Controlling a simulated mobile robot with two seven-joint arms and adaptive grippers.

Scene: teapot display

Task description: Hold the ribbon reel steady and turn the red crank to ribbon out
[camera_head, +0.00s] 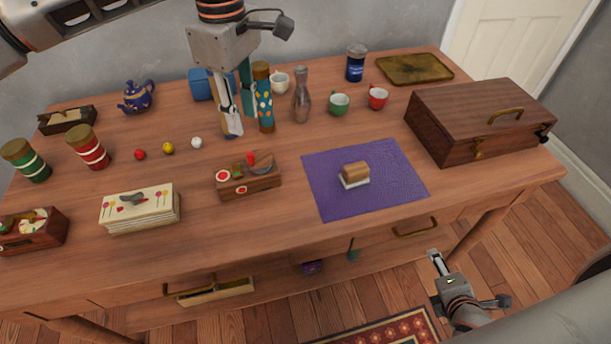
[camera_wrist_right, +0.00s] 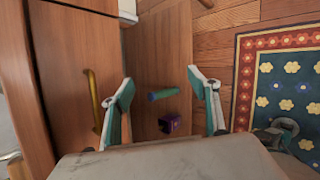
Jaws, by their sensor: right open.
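I cannot pick out a ribbon reel for certain. A small wooden box (camera_head: 248,182) near the table's middle carries a red upright piece and a grey rounded piece. A similar box (camera_head: 32,232) stands at the left edge. My left gripper (camera_head: 238,126) points down over the table behind the middle box. Its fingers show apart, beside a blue dotted cylinder (camera_head: 265,108); contact is unclear. My right gripper (camera_head: 435,262) is low in front of the table. In the right wrist view it (camera_wrist_right: 164,84) is open and empty, above a teal cylinder (camera_wrist_right: 163,95) and a purple piece (camera_wrist_right: 168,123).
A purple cloth (camera_head: 395,186) bears a small brown-and-white block. A wooden case (camera_head: 470,125) stands at the right. A stack with a patterned top (camera_head: 140,208), red canister (camera_head: 88,148), several cups, a teapot (camera_head: 137,97) and small balls crowd the table. A rug (camera_head: 385,328) lies below.

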